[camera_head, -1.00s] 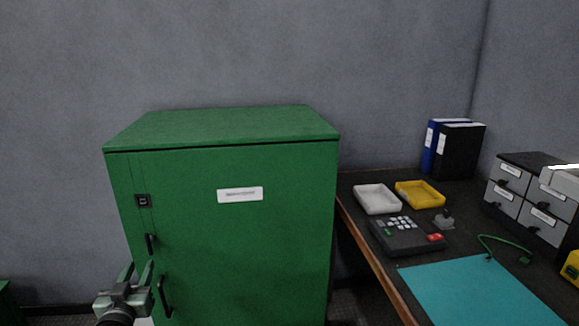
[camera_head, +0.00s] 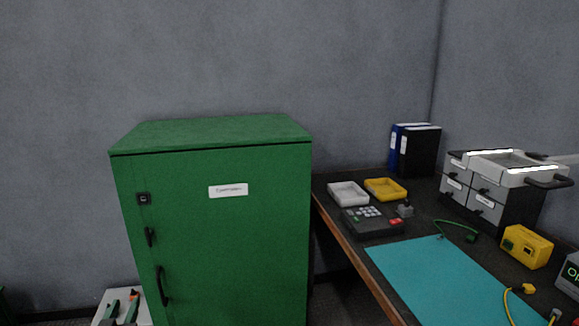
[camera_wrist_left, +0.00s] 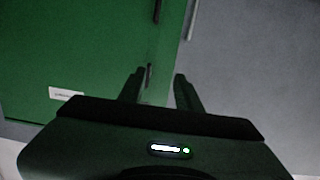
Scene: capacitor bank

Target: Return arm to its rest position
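My left gripper (camera_wrist_left: 158,90) shows in the left wrist view, with its two dark fingers apart and nothing visible between them. It faces the green cabinet (camera_wrist_left: 70,45); I cannot tell the distance. In the head view the green cabinet (camera_head: 225,250) stands with its door closed, a dark handle (camera_head: 162,286) and a white label (camera_head: 228,190) on its front. I cannot make out the left gripper for certain in the head view. My right gripper is not in view.
A white surface (camera_head: 144,306) with green and orange tools is left of the cabinet. The dark desk on the right holds a teal mat (camera_head: 440,280), trays, a keypad device (camera_head: 372,222), binders (camera_head: 415,150), a yellow box (camera_head: 526,247) and grey drawers (camera_head: 483,207) below a light tray (camera_head: 510,163).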

